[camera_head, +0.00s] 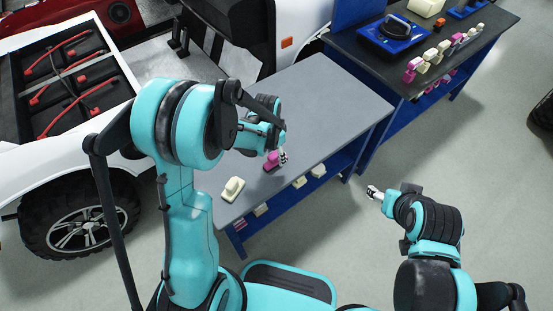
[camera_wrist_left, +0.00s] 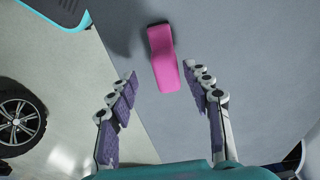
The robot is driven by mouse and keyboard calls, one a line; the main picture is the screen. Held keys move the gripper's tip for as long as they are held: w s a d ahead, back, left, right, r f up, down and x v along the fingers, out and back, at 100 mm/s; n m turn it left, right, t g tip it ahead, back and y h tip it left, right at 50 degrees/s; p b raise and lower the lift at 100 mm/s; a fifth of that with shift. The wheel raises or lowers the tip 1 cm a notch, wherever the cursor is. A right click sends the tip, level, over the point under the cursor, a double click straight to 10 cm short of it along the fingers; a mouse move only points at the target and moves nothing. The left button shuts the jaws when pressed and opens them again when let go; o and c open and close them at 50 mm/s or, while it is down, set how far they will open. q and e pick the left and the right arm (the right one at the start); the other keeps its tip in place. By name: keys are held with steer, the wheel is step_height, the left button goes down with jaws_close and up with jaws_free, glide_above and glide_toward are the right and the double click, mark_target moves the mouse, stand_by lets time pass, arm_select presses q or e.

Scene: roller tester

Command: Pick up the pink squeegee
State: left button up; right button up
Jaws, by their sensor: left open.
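The pink squeegee (camera_head: 270,162) lies on the grey top of the near table (camera_head: 330,90), partly hidden by my left gripper in the head view. In the left wrist view the pink squeegee (camera_wrist_left: 163,60) shows whole, with a dark edge at its far end. My left gripper (camera_head: 283,157) is over the table beside it. In the wrist view the fingers of my left gripper (camera_wrist_left: 160,77) are spread, with the squeegee's near end between their tips and no clear contact. My right gripper (camera_head: 374,193) is off the table's right side; its fingers are too small to read.
A cream block-like object (camera_head: 232,188) stands on the table's near left, and more cream objects line the lower shelf. A dark-topped table (camera_head: 350,45) with a blue device and several pink and cream items stands behind. A white vehicle (camera_head: 20,185) is at left.

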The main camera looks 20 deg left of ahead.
mark_target(275, 154)
arm_select(q)
steer(key=f+b, duration=0.1)
steer(key=f, duration=0.1)
steer(key=f+b, duration=0.1)
steer(key=f, duration=0.1)
steer(key=shift+w+a, duration=0.2)
steer(key=shift+w, duration=0.2)
steer(key=shift+w+f, duration=0.1)
steer(key=shift+f, duration=0.35)
steer(key=shift+r, duration=0.1)
steer(key=shift+c, duration=0.9)
jaws_close()
step_height(275, 154, up, 4)
steer(key=shift+r+p, duration=0.1)
steer(key=shift+p, duration=0.95)
steer(key=d+r+p, duration=0.1)
steer(key=d+r, duration=0.2)
steer(key=d, duration=0.3)
steer(key=w+d+r+p, duration=0.1)
steer(key=d+r+p, duration=0.1)
steer(key=d, duration=0.3)
steer(key=shift+d+r, duration=0.35)
steer(key=shift+r, duration=0.55)
